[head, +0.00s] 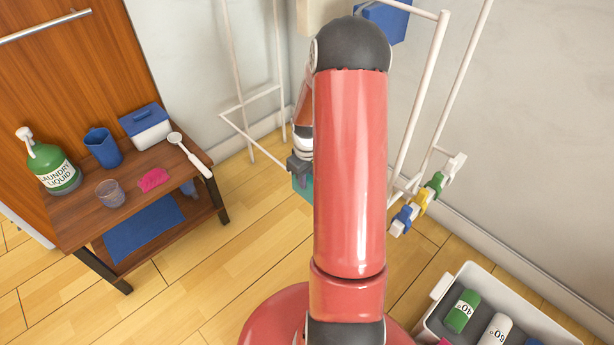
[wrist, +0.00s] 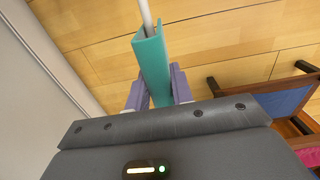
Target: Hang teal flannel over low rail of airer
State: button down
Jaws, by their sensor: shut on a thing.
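The teal flannel (wrist: 152,62) is a folded strip between the two grey-purple fingers of my gripper (wrist: 156,90) in the wrist view. The white low rail (wrist: 146,12) of the airer meets the flannel's far end there; the flannel appears to lie along it, folded over it. In the head view my gripper (head: 300,168) points down at the rail's near end, shut on the flannel (head: 303,188), a teal patch just below it. My arm hides most of the flannel and part of the airer (head: 238,108). Whether the flannel rests on the rail is hard to tell.
A crate (head: 440,285) stands lower right.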

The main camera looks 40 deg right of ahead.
jog(key=shift+f+b, duration=1.2)
jog(key=shift+f, duration=0.7)
jog(key=shift+f, duration=0.2)
jog(key=c, duration=1.1)
grip_release()
jog(key=shift+c, duration=0.2)
notch_tip(320, 180, up, 8)
jog(key=shift+f+p, duration=0.1)
jog(key=shift+p, duration=0.3)
jog(key=s+a+r+t+p, duration=0.1)
jog(key=s+a+r, duration=0.2)
jog(key=a+r, duration=0.4)
jog(key=s+a+r+m+t+h+p, duration=0.15)
jog(key=s+a+r, duration=0.25)
jog(key=r, duration=0.5)
jog(key=s+a+r+n+t, duration=0.1)
jog(key=s+a+r, duration=0.2)
jog(key=a+r, duration=0.35)
jog(key=s+a+r+t, duration=0.1)
jog(key=s+a+r, duration=0.1)
jog(key=s, duration=0.2)
jog(key=s+a+r+m+t+y, duration=0.1)
jog(key=s+a+r, duration=0.1)
jog(key=s, duration=0.2)
jog(key=shift+s+a+p, duration=0.15)
jog(key=shift+a+p, duration=0.15)
jog(key=shift+a, duration=0.05)
